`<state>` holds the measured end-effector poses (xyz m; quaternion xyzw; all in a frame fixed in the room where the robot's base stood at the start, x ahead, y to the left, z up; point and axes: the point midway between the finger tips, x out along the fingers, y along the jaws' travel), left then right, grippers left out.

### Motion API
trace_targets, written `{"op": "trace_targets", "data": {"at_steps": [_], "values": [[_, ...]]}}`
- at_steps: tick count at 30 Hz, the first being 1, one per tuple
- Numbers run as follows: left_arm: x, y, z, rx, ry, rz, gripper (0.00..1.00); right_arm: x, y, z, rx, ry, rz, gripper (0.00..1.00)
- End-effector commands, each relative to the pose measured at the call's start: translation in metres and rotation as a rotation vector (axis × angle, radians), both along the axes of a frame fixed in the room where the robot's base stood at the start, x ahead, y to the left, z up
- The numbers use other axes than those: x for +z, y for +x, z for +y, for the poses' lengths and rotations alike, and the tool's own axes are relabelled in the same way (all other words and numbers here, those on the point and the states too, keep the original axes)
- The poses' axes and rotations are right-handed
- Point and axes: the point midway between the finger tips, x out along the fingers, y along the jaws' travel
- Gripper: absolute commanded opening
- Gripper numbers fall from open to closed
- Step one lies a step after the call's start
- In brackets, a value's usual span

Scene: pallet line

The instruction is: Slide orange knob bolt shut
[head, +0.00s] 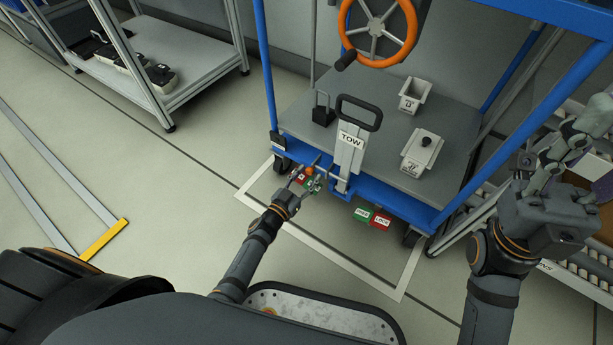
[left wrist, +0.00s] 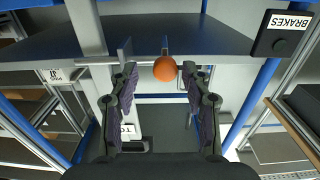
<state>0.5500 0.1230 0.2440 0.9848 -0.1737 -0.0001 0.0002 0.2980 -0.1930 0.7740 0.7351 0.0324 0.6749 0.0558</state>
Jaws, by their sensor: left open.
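The orange knob (head: 309,171) is on the bolt at the front edge of the blue cart, left of the TOW handle (head: 350,150). In the left wrist view the orange knob (left wrist: 165,69) stands on a thin horizontal bolt rod (left wrist: 110,63) beside upright plates. My left gripper (head: 304,184) is open at the knob. In the left wrist view its fingers (left wrist: 163,76) are on either side of the knob, which appears closer to the right-hand finger; contact cannot be told. My right gripper (head: 553,160) is raised at the right, away from the bolt; its finger opening is unclear.
Green and red labels (head: 372,218) hang under the cart's front edge. A BRAKES box (left wrist: 283,34) is on the blue post.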

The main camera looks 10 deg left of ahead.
Motion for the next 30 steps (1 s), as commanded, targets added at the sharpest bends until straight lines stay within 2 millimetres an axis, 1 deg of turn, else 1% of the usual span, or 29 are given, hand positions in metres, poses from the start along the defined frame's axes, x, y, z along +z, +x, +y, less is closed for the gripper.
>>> {"op": "trace_targets", "data": {"at_steps": [3,5,8,12,15,18,23,30], "values": [[0.002,0.000,0.000,0.000,0.001,-0.001,0.48,0.000,0.000,0.000,-0.001,0.002,-0.003,0.40],[0.008,0.000,0.000,0.000,0.000,-0.002,0.48,0.000,0.000,0.000,-0.001,0.002,-0.003,0.40],[0.024,0.000,0.000,0.000,0.001,-0.004,0.48,0.000,0.000,0.000,-0.001,0.001,-0.002,0.40],[0.057,0.000,0.000,0.001,0.001,-0.005,0.48,0.000,0.000,0.000,0.000,0.001,-0.001,0.40],[0.075,0.000,-0.001,0.000,0.003,-0.004,0.48,0.000,0.000,0.000,0.000,0.000,-0.001,0.40],[0.088,0.000,-0.001,-0.001,0.000,-0.002,0.48,0.000,0.000,0.000,0.000,0.000,-0.001,0.40],[0.099,0.000,-0.001,0.000,0.000,-0.001,0.48,0.000,0.000,0.000,0.000,0.000,0.000,0.40],[0.100,0.000,-0.001,0.000,-0.001,0.000,0.48,0.000,0.000,0.000,0.000,0.000,0.000,0.40]]}}
